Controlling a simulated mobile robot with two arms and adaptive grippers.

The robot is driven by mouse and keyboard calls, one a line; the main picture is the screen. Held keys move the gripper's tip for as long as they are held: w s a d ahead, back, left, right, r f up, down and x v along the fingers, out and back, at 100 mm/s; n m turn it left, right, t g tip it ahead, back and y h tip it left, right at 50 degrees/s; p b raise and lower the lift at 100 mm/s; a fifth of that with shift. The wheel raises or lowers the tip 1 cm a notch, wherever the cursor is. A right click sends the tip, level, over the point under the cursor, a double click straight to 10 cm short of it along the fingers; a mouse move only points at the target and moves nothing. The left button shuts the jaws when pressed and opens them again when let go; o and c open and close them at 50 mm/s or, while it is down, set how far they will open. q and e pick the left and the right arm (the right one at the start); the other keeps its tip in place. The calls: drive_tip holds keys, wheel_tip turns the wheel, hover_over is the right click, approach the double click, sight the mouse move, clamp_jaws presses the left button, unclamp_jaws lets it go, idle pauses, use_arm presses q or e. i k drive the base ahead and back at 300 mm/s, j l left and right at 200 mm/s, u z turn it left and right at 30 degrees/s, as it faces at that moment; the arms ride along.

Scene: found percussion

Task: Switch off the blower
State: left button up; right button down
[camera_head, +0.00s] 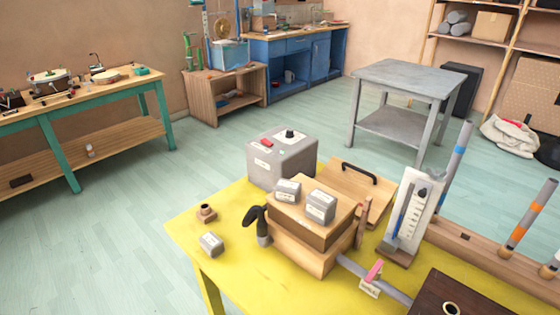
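A grey box (283,165) stands at the back left of the yellow table and looks like the blower. The label writing is too small to read, and I cannot tell which way the switch is set. The front right of the grey box is partly hidden by a wooden box. Neither of my grippers shows in the head view.
On the yellow table (225,280), a wooden box (305,255) carries two small grey blocks. Beside it stand a black hooked piece (257,222), a white gauge panel (408,210) and a grey pipe with a pink lever (374,272).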

sight(265, 141)
drive_tip(key=i+j+z, duration=0.25)
drive_tip(key=j, duration=0.2)
drive_tip(key=j+z, duration=0.2)
drive_tip(key=j, duration=0.25)
drive_tip(key=j+z, duration=0.25)
drive_tip(key=j, duration=0.2)
